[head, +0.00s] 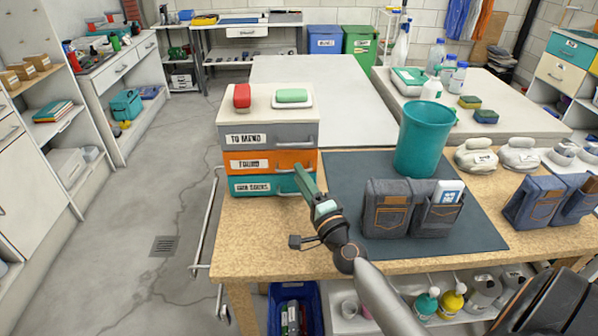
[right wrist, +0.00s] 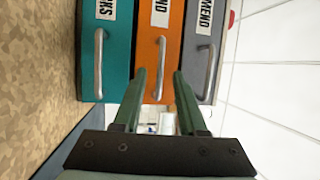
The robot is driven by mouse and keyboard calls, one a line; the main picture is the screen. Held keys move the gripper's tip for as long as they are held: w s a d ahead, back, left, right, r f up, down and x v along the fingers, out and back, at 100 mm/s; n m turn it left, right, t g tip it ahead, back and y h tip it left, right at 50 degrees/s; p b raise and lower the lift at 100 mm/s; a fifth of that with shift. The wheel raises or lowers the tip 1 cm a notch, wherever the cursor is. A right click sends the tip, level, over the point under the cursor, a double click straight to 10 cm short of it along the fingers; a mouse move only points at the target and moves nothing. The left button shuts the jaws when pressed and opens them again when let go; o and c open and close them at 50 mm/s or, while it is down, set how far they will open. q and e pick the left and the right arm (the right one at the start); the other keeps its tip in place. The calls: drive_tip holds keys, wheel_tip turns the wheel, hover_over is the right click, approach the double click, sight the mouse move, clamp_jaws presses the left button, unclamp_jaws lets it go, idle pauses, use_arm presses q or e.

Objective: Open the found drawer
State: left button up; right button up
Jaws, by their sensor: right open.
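A stack of three drawers stands on the workbench in the head view: a grey one labelled "TO MEND" (head: 240,138), an orange one labelled "FOUND" (head: 280,161), and a teal one at the bottom (head: 240,186). The found drawer looks shut. My right gripper (head: 304,180) is open in front of the stack's right side. In the right wrist view, sideways, its fingertips (right wrist: 160,76) appear either side of the orange drawer's metal handle (right wrist: 158,66); I cannot tell whether they touch it. My left gripper is not in view.
A red item (head: 242,96) and a green soap-like block (head: 292,96) sit on the stack. A teal bin (head: 424,140) and denim pouches (head: 388,212) stand to the right on the dark mat (head: 345,170). The floor (head: 150,200) left of the bench is clear.

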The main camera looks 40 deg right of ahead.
drive_tip(key=shift+w+d+r, duration=0.1)
drive_tip(key=shift+w+r, duration=0.05)
drive_tip(key=shift+w, duration=0.55)
drive_tip(key=shift+c, duration=0.2)
clamp_jaws()
idle(0.9)
